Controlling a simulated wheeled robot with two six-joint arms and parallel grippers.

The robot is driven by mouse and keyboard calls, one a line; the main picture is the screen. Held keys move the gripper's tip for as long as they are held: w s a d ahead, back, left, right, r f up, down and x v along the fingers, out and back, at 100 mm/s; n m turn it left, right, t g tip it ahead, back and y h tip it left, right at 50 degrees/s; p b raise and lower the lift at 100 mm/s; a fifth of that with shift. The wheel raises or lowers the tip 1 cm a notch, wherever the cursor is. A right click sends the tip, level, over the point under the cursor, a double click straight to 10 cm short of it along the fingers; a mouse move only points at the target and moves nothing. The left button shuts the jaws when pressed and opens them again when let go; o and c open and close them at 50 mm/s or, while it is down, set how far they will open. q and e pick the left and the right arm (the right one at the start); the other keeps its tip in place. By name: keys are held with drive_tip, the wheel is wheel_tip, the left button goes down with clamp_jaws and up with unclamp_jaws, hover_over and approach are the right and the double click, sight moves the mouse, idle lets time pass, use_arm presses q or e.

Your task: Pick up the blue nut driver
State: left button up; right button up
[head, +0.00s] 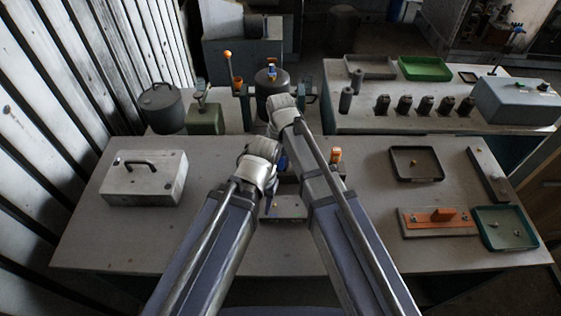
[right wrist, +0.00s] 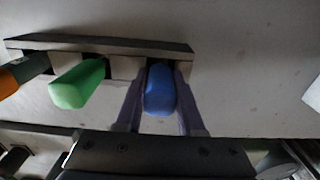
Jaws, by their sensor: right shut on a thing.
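The blue nut driver (right wrist: 160,90) shows in the right wrist view as a rounded blue handle at the right end of a rack (right wrist: 110,44). My right gripper (right wrist: 160,110) is shut on this handle, with one finger on each side. The driver's lower part is hidden, and I cannot tell whether it is lifted from its slot. In the head view my right forearm mostly hides the right gripper, driver and rack. My left gripper (head: 268,205) hangs over the middle of the table, mostly hidden by its own arm; its jaws are unclear.
A green handle (right wrist: 77,84) and an orange handle (right wrist: 20,75) stand left of the blue one in the rack. A grey case (head: 145,180) lies at the table's left.

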clamp_jaws()
use_arm(q)
drive_tip(key=shift+r, duration=0.1)
use_arm(e)
wheel_tip(320, 180, up, 10)
drive_tip(key=p, duration=1)
use_arm(q)
wheel_tip(320, 180, up, 10)
use_arm(e)
drive_tip(key=shift+o, duration=1.7)
unclamp_jaws()
clamp_jaws()
